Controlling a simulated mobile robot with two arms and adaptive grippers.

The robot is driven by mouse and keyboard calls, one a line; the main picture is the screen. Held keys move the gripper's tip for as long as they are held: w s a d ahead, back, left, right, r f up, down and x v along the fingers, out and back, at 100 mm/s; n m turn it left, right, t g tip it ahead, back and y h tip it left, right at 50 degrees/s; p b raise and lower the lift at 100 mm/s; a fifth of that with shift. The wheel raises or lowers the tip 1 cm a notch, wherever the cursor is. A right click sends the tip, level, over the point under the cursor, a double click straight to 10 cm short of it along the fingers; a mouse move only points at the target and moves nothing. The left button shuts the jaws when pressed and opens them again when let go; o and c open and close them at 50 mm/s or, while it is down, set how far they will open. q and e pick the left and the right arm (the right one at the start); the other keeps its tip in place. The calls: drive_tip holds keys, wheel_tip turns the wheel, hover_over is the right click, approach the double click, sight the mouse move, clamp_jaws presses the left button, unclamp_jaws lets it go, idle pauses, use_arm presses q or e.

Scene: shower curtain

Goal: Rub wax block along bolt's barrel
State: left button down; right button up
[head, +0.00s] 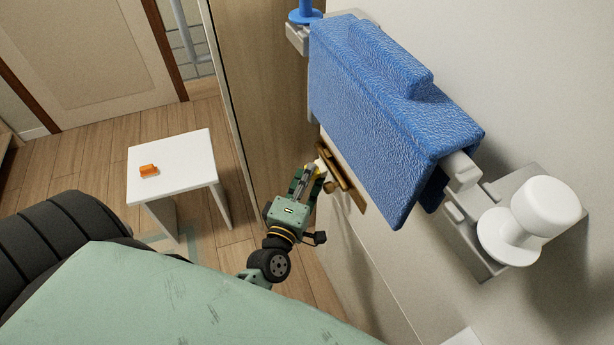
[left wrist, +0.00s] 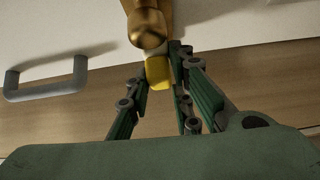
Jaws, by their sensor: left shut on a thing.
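My left gripper (head: 309,174) is beside the brass bolt (head: 334,165) on the edge of the wooden panel, below the blue cloth. It is shut on a small yellow wax block, which shows best in the left wrist view (left wrist: 158,72) between the fingertips. In that view the block is right by the bolt's rounded brass knob (left wrist: 148,28). I cannot tell whether the block touches the barrel. The fingers hide part of the block in the head view. My right gripper is not in view.
A blue cloth (head: 385,120) hangs over a rail just above the bolt, with a white knob (head: 545,207) at the right. A white table (head: 190,165) with an orange object (head: 149,171) stands at the left. A grey handle (left wrist: 45,88) shows in the left wrist view.

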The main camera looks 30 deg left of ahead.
use_arm(q)
drive_tip(key=shift+w+d, duration=0.25)
drive_tip(key=shift+w, duration=0.05)
idle(1.3)
drive_tip(key=shift+w, duration=0.1)
drive_tip(key=shift+w+a+r, duration=0.15)
drive_tip(key=shift+w+a, duration=0.55)
drive_tip(key=shift+a, duration=0.35)
drive_tip(key=shift+w+a, duration=0.15)
drive_tip(key=shift+a, duration=0.15)
drive_tip(key=w+a, duration=0.2)
drive_tip(key=shift+a, duration=0.35)
drive_tip(key=shift+d, duration=0.1)
